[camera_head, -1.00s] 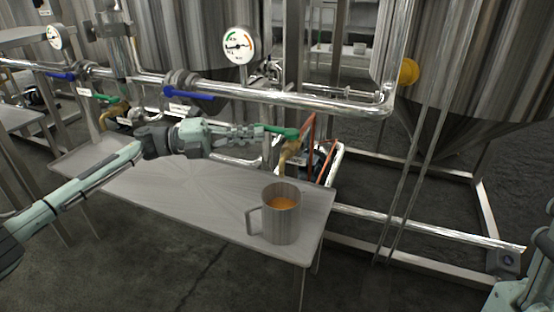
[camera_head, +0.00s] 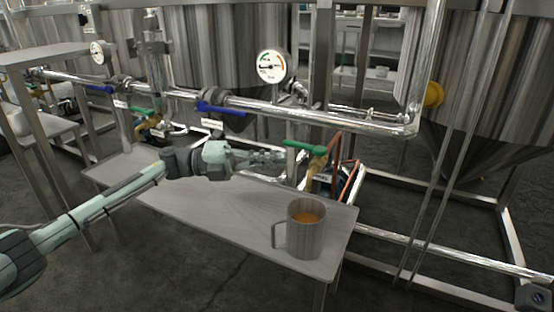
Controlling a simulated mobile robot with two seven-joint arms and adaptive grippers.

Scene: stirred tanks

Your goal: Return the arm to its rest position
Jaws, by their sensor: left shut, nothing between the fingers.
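My left arm comes in from the left edge and reaches over the metal table (camera_head: 225,210). My left gripper (camera_head: 282,156) is shut and empty, above the table's back part and pointing right. Its tips are just left of and below the green valve handle (camera_head: 304,147), with a small gap that is hard to judge in depth. A metal mug (camera_head: 305,238) with orange-brown liquid stands upright at the table's right end, its handle to the left. My right gripper is not in view.
Behind the table run steel pipes (camera_head: 330,117) with blue-handled valves (camera_head: 221,108) and a round pressure gauge (camera_head: 272,67). A brass tap (camera_head: 316,166) sits under the green handle. Large tanks (camera_head: 490,75) stand behind. The table's middle is clear.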

